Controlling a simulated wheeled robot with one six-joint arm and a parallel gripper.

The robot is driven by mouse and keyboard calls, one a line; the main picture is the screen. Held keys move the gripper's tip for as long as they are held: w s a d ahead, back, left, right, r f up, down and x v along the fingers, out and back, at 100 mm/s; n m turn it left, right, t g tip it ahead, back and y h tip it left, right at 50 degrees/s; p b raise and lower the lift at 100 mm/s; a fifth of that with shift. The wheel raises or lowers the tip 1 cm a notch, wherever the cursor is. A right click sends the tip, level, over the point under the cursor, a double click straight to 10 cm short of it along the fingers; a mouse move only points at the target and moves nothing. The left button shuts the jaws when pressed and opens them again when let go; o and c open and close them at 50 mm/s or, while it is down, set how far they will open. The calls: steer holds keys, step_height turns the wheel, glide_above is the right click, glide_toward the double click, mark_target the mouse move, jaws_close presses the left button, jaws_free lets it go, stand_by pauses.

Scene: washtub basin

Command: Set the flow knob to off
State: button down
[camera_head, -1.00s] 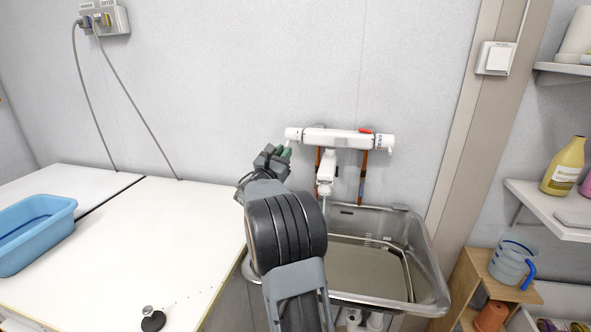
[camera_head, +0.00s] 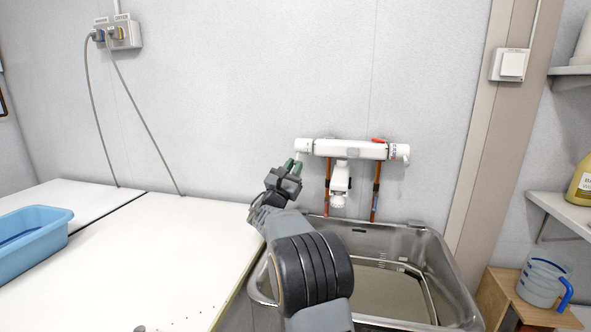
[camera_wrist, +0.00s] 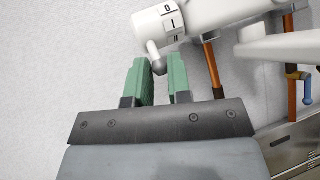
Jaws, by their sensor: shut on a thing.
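The flow knob (camera_head: 300,146) is the white left end of the wall-mounted mixer tap (camera_head: 345,149). In the wrist view the knob (camera_wrist: 159,24) shows the marks 0, I and II, and its short rounded lever (camera_wrist: 156,58) points down. My gripper (camera_head: 291,165) reaches up to it from below left. In the wrist view the green fingers of my gripper (camera_wrist: 160,67) are shut on the lever tip, one on each side. I cannot tell which mark the knob is set to. The white spout (camera_head: 339,186) hangs over the basin, with no clear stream below it.
The steel basin (camera_head: 415,234) is under the tap, with copper pipes (camera_head: 376,190) on the wall above it. A white counter (camera_head: 150,262) with a blue tub (camera_head: 30,240) is at left. A blue-handled jug (camera_head: 540,281) stands at right.

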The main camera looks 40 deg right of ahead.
steer(key=c, duration=1.1)
jaws_free()
steer(key=shift+o, duration=0.2)
steer(key=v, duration=1.2)
steer(key=shift+b, duration=0.35)
steer(key=s+a+m+g+y+p, duration=0.1)
steer(key=s+m+g+y+p, duration=0.9)
steer(key=s, duration=0.6)
steer(key=s+a+m+t+y+p, duration=0.1)
steer(key=s+a+m+y+p, duration=0.1)
steer(key=a, duration=0.4)
steer(key=s+a+m+t+y+p, duration=0.1)
steer(key=s+a+m+y+p, duration=0.2)
steer(key=a+y, duration=0.3)
steer(key=s+a+r+m+t+y+p, duration=0.1)
steer(key=s+a+m+t+y+p, duration=0.1)
steer(key=a+m+y+p, duration=0.1)
steer(key=a+m+y, duration=0.1)
steer(key=a+y, duration=0.1)
steer(key=a, duration=0.1)
steer(key=shift+s+m, duration=0.3)
steer(key=shift+m, duration=0.1)
